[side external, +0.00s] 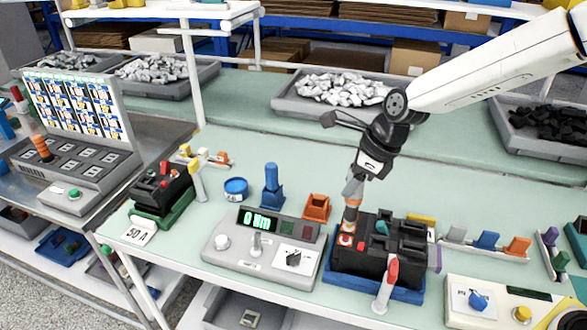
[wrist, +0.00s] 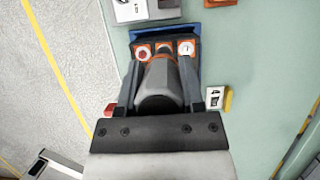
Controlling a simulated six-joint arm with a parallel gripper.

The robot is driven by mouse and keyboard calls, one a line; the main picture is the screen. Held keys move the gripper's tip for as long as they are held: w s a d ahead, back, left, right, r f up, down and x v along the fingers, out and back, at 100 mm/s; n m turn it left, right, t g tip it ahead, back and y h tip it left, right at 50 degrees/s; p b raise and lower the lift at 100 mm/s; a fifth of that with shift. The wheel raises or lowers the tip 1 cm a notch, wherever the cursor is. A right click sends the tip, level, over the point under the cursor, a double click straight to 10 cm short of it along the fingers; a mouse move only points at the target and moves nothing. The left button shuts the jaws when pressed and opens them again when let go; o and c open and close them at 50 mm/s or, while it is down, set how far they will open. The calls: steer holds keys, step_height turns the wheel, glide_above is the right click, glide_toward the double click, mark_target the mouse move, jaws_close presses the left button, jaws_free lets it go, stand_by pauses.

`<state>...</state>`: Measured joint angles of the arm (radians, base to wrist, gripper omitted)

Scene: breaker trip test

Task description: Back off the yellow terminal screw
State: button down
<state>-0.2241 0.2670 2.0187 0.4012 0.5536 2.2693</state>
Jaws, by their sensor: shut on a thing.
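The black breaker (side external: 405,262) sits in a blue holder (side external: 345,283) on the bench. My gripper (side external: 361,180) is above its left end, shut on a grey driver (side external: 353,190) with an orange band. The driver points down at the breaker's terminals; I cannot tell whether its tip touches. In the wrist view, my gripper (wrist: 160,92) holds the dark driver body (wrist: 160,85). Beyond it is a row of orange-framed terminals: a red one (wrist: 143,52) at left and a white one (wrist: 186,48) at right. The driver hides most of the middle one, so I cannot make out a yellow screw.
A grey meter box (side external: 230,245) with a green display stands left of the breaker. A beige box (side external: 500,305) with knobs is at right.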

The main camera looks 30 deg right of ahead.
steer(key=shift+r, duration=2.1)
